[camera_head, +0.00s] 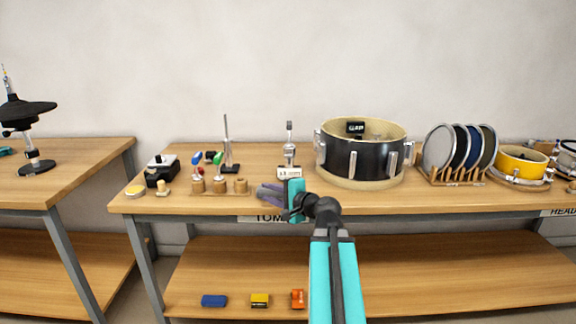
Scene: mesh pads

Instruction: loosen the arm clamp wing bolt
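I cannot make out a wing bolt on an arm clamp at this size. A small chrome clamp fitting (289,155) with an upright post stands on a block with a white label at the back middle of the bench. A thin metal rod stand (228,150) is to its left. My gripper (262,195) is over the bench's front edge, in front of and left of the labelled block, pointing left. Its dark fingers look apart from everything around them, but whether they are open or shut is unclear. My teal arm hides part of the bench front.
A black drum (340,158) stands right of the clamp fitting. Drum heads in a rack (458,174) and a yellow drum (520,162) are further right. A wooden holder with coloured-handled tools (220,187) and a black box (161,172) are left. A cymbal stand (30,145) is on the left bench.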

